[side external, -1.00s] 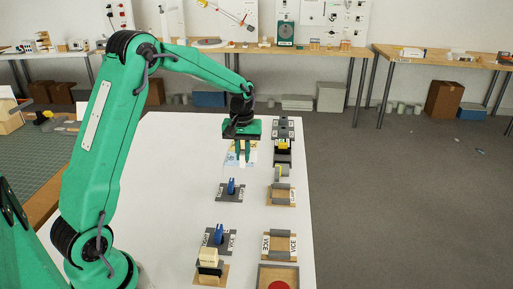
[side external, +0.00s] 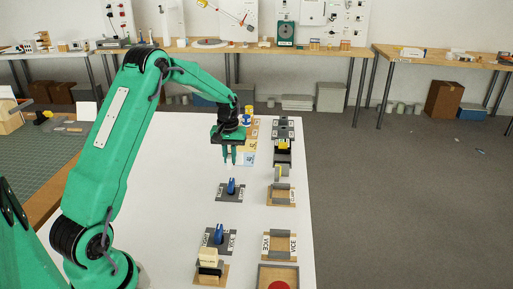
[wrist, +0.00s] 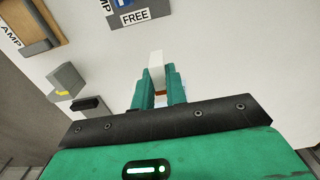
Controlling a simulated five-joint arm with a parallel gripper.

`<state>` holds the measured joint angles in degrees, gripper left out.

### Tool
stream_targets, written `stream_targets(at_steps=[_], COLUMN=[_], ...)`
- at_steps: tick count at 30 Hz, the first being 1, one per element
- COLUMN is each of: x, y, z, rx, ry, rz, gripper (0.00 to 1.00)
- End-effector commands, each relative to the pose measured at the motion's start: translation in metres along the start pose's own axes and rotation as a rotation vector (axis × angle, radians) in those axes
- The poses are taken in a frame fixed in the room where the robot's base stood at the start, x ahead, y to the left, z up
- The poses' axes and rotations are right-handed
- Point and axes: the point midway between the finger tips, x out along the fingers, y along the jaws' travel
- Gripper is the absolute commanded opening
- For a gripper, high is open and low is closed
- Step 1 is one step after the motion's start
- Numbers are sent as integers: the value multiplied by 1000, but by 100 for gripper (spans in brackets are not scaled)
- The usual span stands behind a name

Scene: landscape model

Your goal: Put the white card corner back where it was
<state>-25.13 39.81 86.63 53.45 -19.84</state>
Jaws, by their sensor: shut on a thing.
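My gripper (side external: 229,160) is shut on a small white piece, which I take to be the white card corner (wrist: 156,60). In the wrist view it stands out between and beyond the two green fingertips (wrist: 158,84). In the side view the piece is hard to make out between the fingers. My gripper is over the white table, at the left edge of a blue and yellow printed sheet (side external: 249,158). I cannot tell how high it is above the table. The fingers may hide part of the sheet.
A blue part in a grey labelled holder (side external: 230,194) stands in front of my gripper. A row of grey and wooden holders (side external: 281,195) runs along the table's right side. Yellow and blue items (side external: 249,118) stand behind my gripper.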

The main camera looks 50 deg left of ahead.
Motion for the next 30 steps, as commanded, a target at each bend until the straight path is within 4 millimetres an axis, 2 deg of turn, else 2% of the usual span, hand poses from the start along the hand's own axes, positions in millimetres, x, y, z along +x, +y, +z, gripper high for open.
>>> stream_targets(at_steps=[6, 9, 22, 23, 26, 30], x=[25, 31, 35, 35, 35, 35], y=[0, 0, 0, 0, 0, 0], z=[1, 1, 1, 1, 1, 1], rx=[0, 0, 0, 0, 0, 0], ry=[-4, -2, -2, -2, -2, -1], rz=[-1, -1, -1, -1, -1, 0], gripper=[0, 0, 0, 16, 35, 35])
